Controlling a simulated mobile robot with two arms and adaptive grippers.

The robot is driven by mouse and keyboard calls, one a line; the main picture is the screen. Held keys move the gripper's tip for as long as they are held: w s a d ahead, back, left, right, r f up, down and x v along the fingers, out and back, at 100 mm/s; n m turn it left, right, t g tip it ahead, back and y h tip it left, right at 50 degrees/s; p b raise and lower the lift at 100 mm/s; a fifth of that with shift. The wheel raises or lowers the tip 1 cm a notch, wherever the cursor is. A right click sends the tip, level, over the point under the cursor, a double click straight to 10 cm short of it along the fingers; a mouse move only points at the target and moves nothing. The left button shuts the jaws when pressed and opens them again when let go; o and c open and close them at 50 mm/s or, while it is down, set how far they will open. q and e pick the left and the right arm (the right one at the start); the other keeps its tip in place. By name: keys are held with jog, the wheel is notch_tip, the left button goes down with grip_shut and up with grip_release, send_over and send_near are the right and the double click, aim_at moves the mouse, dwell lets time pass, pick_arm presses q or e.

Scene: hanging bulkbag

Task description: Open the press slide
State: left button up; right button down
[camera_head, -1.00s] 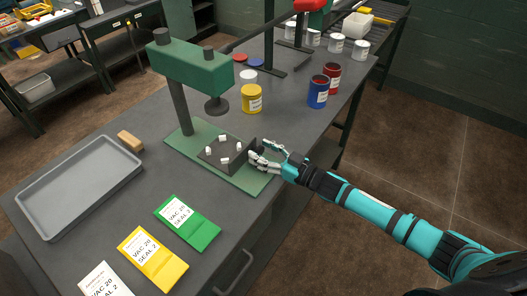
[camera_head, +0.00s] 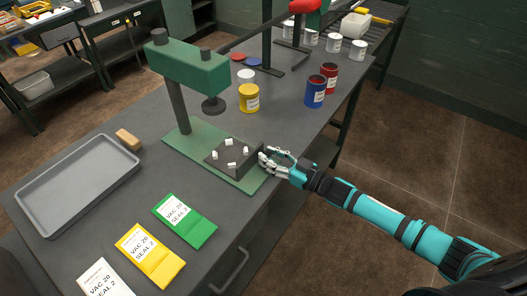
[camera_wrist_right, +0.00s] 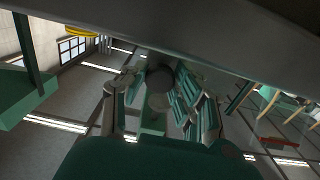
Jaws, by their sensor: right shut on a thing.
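The green press (camera_head: 190,65) stands on a green base (camera_head: 185,143) on the dark table. In the right wrist view, the fingers (camera_wrist_right: 160,100) close around a dark round part (camera_wrist_right: 160,78), which looks like the slide's knob. The fingers hide that part in the head view. My left gripper is not in view.
A grey tray (camera_head: 80,183), a tan block (camera_head: 129,140) and green, yellow and white packets (camera_head: 184,220) lie on the table. Yellow (camera_head: 249,97), blue (camera_head: 315,92) and red cans stand behind the press. The floor right of the table is clear.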

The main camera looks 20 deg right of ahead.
jog(key=p+v, duration=0.1)
jog(key=v, duration=0.8)
jog(key=shift+p, duration=0.35)
jog(key=c, duration=1.3)
grip_release()
jog(key=shift+c, duration=0.2)
jog(key=o, duration=0.4)
jog(key=shift+c, duration=0.2)
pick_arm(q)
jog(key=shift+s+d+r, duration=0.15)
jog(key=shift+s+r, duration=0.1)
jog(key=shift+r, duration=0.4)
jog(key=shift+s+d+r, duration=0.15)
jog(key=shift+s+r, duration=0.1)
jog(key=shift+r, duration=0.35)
pick_arm(e)
jog(key=v, duration=1.2)
jog(key=shift+f, duration=0.1)
